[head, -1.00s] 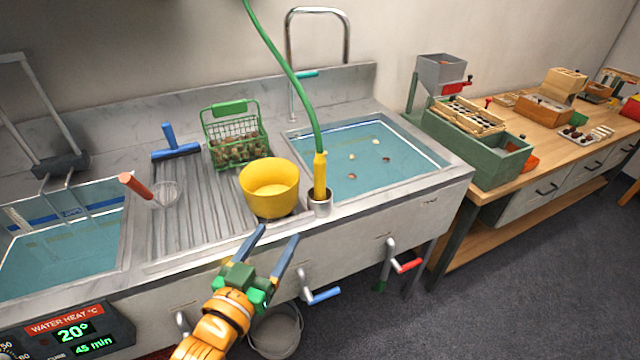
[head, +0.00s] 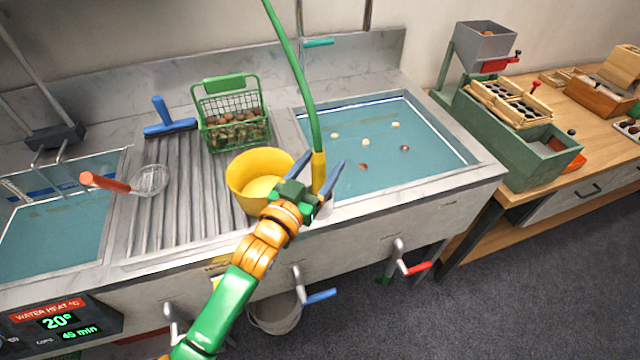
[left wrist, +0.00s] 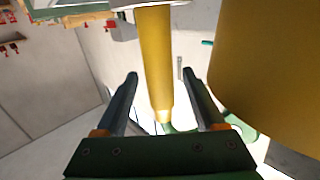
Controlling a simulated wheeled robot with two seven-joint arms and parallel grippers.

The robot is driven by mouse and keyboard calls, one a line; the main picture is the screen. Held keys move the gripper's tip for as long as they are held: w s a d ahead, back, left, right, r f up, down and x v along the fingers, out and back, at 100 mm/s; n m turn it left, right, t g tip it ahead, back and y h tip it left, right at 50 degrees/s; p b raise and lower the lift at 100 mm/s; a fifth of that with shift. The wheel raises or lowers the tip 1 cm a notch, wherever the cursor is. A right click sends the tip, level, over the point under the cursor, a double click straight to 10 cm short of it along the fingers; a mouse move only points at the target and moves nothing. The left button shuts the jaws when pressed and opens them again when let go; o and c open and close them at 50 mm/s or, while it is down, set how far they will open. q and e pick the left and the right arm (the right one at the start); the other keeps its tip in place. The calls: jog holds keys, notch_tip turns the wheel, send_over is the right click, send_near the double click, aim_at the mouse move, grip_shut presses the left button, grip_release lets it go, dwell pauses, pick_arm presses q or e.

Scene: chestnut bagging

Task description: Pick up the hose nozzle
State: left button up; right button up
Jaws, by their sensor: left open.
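The hose nozzle (head: 318,172) is yellow and stands upright at the front edge of the right basin, with a green hose (head: 296,70) rising from its top. My left gripper (head: 319,168) is open, one finger on each side of the nozzle in the head view. In the left wrist view the nozzle (left wrist: 154,55) shows between the two spread fingers (left wrist: 160,78), with a gap on each side. The cup that holds the nozzle's lower end is mostly hidden behind my gripper. My right gripper is out of view.
A yellow bucket (head: 238,180) stands close to the left of the nozzle; it looms large in the left wrist view (left wrist: 265,70). A green basket of chestnuts (head: 232,128) is behind it. The right basin (head: 400,165) holds water and several floating chestnuts. A red-handled strainer (head: 105,182) lies left.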

pick_arm(q)
jog(key=shift+s+a+r, duration=0.15)
jog(key=shift+s, duration=0.1)
jog(key=c, duration=0.7)
grip_shut()
dwell(0.4)
